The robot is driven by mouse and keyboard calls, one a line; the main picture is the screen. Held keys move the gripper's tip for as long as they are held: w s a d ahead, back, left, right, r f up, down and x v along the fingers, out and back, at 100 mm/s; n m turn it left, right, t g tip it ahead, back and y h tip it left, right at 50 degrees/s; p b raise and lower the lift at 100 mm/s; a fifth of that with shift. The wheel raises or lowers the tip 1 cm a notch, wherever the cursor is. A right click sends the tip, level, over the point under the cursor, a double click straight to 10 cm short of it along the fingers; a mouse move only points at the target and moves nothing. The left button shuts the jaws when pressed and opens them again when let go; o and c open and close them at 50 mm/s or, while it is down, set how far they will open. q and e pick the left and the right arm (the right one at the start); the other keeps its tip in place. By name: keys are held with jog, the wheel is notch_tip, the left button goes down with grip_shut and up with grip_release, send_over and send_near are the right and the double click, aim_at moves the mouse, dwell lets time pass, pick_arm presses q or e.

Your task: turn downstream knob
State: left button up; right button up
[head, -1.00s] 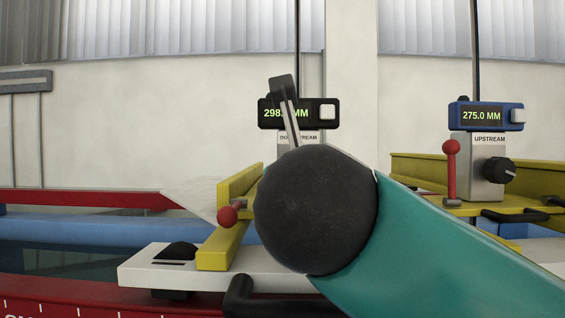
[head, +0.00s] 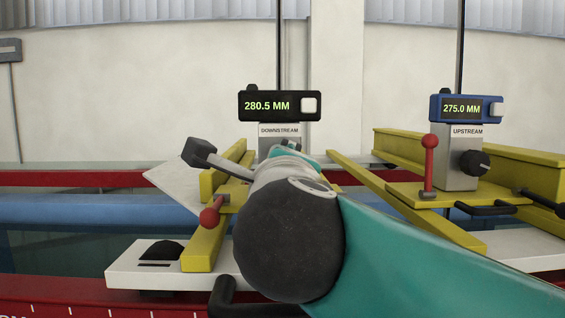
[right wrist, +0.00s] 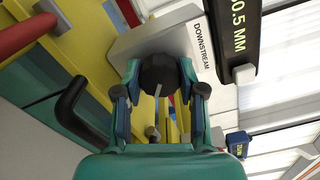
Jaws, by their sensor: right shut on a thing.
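The downstream gauge shows a black display (head: 267,106) reading 280.5 MM above a grey block (head: 280,132) labelled DOWNSTREAM. Its dark knob (right wrist: 158,74) shows in the right wrist view, between the fingers of my right gripper (right wrist: 160,95). The gripper is shut on the knob. In the head view my own right arm hides the knob and most of the gripper. My left gripper is in neither current view.
The upstream gauge (head: 466,108) at right reads 275.0 MM, with a black knob (head: 474,163) and a red-tipped lever (head: 430,160). Another red-balled lever (head: 209,217) sits left of my arm. Yellow carriages and red rails (head: 80,178) surround the flume.

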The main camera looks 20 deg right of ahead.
jog(key=shift+a+f+n, duration=0.1)
jog(key=shift+f+n, duration=0.05)
jog(key=shift+n, duration=1.35)
jog(key=o, duration=1.1)
jog(key=shift+o, duration=0.2)
jog(key=v, duration=1.2)
